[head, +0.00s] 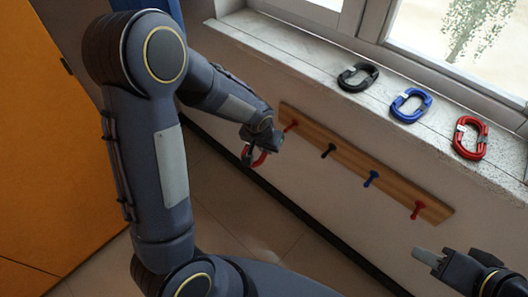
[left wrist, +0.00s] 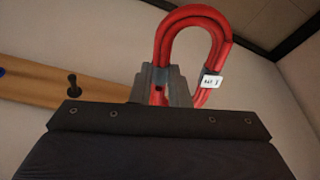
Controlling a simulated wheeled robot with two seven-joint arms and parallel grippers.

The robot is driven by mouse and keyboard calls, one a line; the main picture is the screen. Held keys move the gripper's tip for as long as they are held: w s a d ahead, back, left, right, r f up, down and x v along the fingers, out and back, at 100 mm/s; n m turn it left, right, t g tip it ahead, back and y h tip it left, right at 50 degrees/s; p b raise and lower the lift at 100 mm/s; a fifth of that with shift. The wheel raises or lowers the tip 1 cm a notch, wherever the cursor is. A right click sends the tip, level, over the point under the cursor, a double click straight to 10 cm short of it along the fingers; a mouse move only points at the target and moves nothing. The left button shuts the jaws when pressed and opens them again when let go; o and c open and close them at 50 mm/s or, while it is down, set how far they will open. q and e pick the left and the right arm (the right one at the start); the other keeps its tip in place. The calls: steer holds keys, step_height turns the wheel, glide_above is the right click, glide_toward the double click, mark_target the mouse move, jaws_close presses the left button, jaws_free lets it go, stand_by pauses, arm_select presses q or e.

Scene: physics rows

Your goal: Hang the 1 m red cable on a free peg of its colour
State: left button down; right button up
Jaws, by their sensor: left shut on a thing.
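My left gripper (head: 249,148) is shut on a coiled red cable (head: 259,159), held in front of the wall near the left end of the peg board. In the left wrist view the red cable (left wrist: 197,20) rises above the fingers (left wrist: 163,85) as a loop with a small white tag, whose print I cannot read surely. The wooden peg board (head: 350,162) has a red peg (head: 292,125) at its left end, a black peg (head: 329,150), a blue peg (head: 371,178) and a red peg (head: 418,209) at its right end. All look bare. My right gripper (head: 428,257) is low at the right; its jaw state is unclear.
On the window sill (head: 285,60) lie a black coil (head: 358,77), a blue coil (head: 411,105) and another red coil (head: 470,138). An orange panel (head: 50,150) stands at the left. The floor below the board is clear.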

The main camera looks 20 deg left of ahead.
arm_select(q)
step_height(320, 180, down, 10)
steer(key=w+m+t+h+b, duration=0.35)
steer(key=t+b, duration=0.75)
steer(key=b, duration=1.9)
steer(key=w+d+f+h+b, duration=0.1)
steer(key=w+d+b, duration=0.2)
steer(key=w, duration=0.6)
steer(key=shift+d+f+b, duration=0.2)
steer(key=shift+f+b, duration=0.15)
steer(key=shift+b, duration=0.7)
steer(key=shift+h, duration=0.25)
steer(key=c, duration=1.3)
jaws_free()
steer(key=shift+s, duration=0.1)
